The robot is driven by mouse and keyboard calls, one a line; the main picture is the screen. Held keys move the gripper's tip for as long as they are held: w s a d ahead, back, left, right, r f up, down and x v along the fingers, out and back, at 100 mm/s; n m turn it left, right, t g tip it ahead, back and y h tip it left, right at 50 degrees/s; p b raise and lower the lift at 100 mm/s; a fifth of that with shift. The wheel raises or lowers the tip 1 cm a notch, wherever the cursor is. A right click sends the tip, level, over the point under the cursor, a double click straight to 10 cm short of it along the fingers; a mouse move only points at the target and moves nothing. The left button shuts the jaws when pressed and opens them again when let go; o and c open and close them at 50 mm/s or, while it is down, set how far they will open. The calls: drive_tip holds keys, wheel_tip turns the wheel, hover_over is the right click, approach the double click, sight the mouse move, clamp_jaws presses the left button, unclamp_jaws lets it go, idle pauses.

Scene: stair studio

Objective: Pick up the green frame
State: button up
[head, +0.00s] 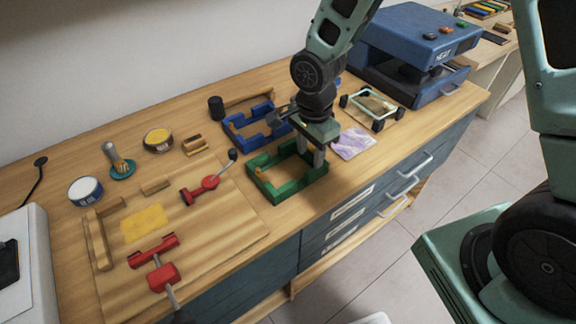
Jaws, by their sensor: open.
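The green frame (287,189), a square rim with an open middle, lies flat on the wooden counter near its front edge. My gripper (311,161) points down over the frame's upper right side. Its two fingers are apart and reach to about the level of the rim. I cannot tell whether they touch the frame or straddle its side. Part of the frame's far right corner is hidden behind the fingers.
A blue frame (237,134) lies just behind the green one. A purple-patterned sheet (354,143) lies to the right. A wooden board (215,234) with red clamps (207,186) is at left. A blue press (420,45) stands at the far right.

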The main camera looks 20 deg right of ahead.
sight(310, 172)
wheel_tip(310, 172, down, 2)
drive_tip(key=shift+f, duration=0.15)
drive_tip(key=shift+s+d+f+p, duration=0.1)
drive_tip(key=shift+f+p, duration=0.3)
drive_tip(key=shift+f, duration=0.9)
drive_tip(key=shift+s+d+f+p, duration=0.1)
drive_tip(key=shift+f+p, duration=0.3)
drive_tip(key=shift+f, duration=0.9)
clamp_jaws()
